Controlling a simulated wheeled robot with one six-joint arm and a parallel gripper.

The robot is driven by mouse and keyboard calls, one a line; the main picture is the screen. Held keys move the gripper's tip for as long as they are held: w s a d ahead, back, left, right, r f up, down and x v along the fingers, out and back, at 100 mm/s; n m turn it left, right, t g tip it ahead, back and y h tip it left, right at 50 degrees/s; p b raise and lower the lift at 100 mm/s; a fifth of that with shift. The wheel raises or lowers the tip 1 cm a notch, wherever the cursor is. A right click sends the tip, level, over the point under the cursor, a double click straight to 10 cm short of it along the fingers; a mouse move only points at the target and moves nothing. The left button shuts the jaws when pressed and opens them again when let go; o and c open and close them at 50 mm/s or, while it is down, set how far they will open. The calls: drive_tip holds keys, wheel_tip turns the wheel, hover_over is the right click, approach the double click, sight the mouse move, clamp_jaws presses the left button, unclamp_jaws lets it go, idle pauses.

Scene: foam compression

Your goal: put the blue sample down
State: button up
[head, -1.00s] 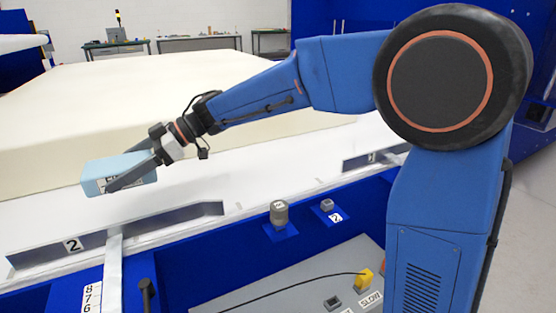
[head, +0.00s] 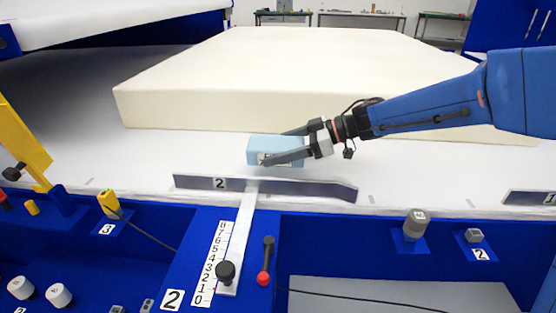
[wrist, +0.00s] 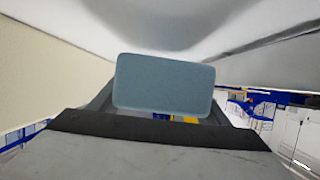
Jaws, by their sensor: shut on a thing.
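A large cream foam block (head: 290,75) lies behind the gripper. White surface lies bare to the left and right of the sample.

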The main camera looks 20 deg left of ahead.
drive_tip(key=shift+f, duration=1.65)
drive_tip(key=shift+f, duration=0.15)
drive_tip(key=o, duration=1)
drive_tip(key=shift+d+r, duration=0.2)
drive_tip(key=shift+r, duration=0.05)
drive_tip(key=v, duration=1.1)
drive_tip(key=shift+w+d+r, duration=0.1)
drive_tip(key=shift+w+d, duration=0.05)
drive_tip(key=shift+d, duration=0.15)
